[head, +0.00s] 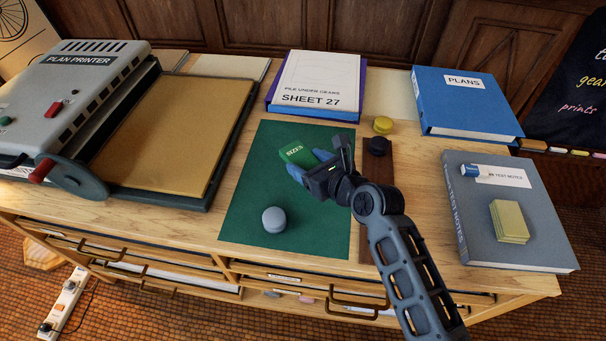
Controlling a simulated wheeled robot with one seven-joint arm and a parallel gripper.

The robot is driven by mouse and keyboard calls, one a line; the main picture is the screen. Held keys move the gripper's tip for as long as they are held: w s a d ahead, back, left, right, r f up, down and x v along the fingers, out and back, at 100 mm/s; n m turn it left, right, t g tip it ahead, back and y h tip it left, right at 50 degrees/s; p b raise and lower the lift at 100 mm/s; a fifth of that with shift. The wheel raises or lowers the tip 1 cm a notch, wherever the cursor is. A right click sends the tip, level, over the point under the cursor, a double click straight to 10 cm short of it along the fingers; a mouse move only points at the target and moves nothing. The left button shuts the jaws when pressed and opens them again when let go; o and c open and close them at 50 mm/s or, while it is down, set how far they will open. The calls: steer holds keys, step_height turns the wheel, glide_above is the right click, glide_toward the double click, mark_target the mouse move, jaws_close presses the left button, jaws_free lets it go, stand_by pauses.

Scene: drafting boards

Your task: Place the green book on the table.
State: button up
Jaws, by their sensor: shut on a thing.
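The green book (294,153) is small, with a white label that seems to read "SIZES". It is between the blue-tipped fingers of my gripper (309,165), which is shut on it. The fingers hide its right part. The book is over the dark green mat (250,200) on the wooden table (405,255). I cannot tell whether it touches the mat or is held just above it.
A grey round lump (274,220) lies on the mat. Yellow (382,125) and black (377,146) round pieces are behind my arm. The plan printer (75,85) and tan board (170,130) fill the left. Blue (465,105) and grey (485,235) binders fill the right.

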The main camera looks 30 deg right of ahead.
steer(key=shift+w+a+f, duration=0.3)
steer(key=shift+a+f, duration=0.05)
steer(key=shift+a, duration=0.2)
steer(key=shift+f+b, duration=0.45)
steer(key=shift+f, duration=1.5)
steer(key=shift+f, duration=0.1)
steer(key=o, duration=1.1)
steer(key=shift+s, duration=0.15)
steer(key=v, duration=1.1)
steer(key=shift+s+r, duration=0.3)
steer(key=shift+s, duration=0.1)
